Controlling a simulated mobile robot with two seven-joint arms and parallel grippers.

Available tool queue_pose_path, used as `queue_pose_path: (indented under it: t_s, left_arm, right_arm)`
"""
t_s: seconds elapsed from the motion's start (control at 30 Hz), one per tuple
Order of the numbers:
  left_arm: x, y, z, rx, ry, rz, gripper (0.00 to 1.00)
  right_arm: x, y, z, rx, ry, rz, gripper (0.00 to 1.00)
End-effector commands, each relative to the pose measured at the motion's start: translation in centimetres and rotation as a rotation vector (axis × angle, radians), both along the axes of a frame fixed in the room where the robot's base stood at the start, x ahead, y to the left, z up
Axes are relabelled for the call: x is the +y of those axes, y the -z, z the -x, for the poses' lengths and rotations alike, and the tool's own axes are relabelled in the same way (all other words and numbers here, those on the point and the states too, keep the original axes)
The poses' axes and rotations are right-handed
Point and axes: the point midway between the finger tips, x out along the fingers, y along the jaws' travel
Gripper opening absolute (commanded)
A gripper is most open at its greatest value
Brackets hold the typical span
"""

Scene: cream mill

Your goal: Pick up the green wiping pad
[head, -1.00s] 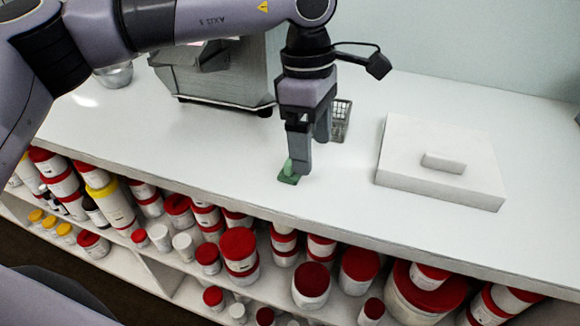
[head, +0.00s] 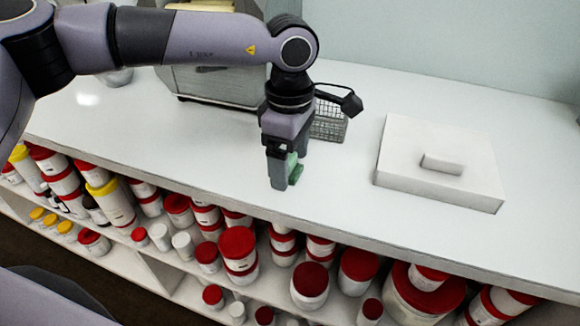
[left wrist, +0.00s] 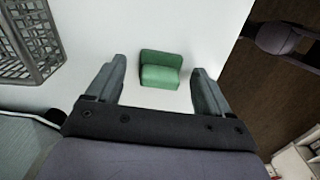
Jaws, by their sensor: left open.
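The green wiping pad (left wrist: 161,72) lies on the white counter (left wrist: 190,20). In the left wrist view it is between and slightly beyond the two fingertips, with white counter showing on both sides of it. In the head view the pad (head: 296,172) is partly hidden behind my left gripper (head: 285,180). My left gripper also shows in the left wrist view (left wrist: 158,85); its fingers are wide apart, pointing down over the counter, and it holds nothing. My right gripper is in neither view.
A grey wire basket (head: 329,121) stands behind the gripper, and a metal machine (head: 215,87) stands behind it to the left. A white lidded box (head: 440,165) is to the right. Shelves of red-lidded jars (head: 238,250) are below the counter's front edge.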

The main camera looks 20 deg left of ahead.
Motion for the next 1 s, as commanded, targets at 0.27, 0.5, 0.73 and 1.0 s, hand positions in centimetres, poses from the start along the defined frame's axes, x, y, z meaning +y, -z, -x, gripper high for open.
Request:
queue_pose_path:
  t_s: [0.27, 0.5, 0.73, 1.0]
  left_arm:
    - [0.0, 0.0, 0.0, 0.000, 0.001, 0.001, 0.21]
    - [0.0, -0.1, 0.0, 0.000, 0.000, 0.001, 0.17]
    - [-0.1, -1.6, -0.1, -0.002, 0.000, 0.002, 0.17]
    - [-0.1, -7.7, -0.1, -0.006, -0.001, 0.003, 0.17]
  right_arm:
    - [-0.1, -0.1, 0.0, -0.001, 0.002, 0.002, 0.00]
    - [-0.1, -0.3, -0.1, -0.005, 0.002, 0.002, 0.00]
    - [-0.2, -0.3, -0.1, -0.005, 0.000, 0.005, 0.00]
    - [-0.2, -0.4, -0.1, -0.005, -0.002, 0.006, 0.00]
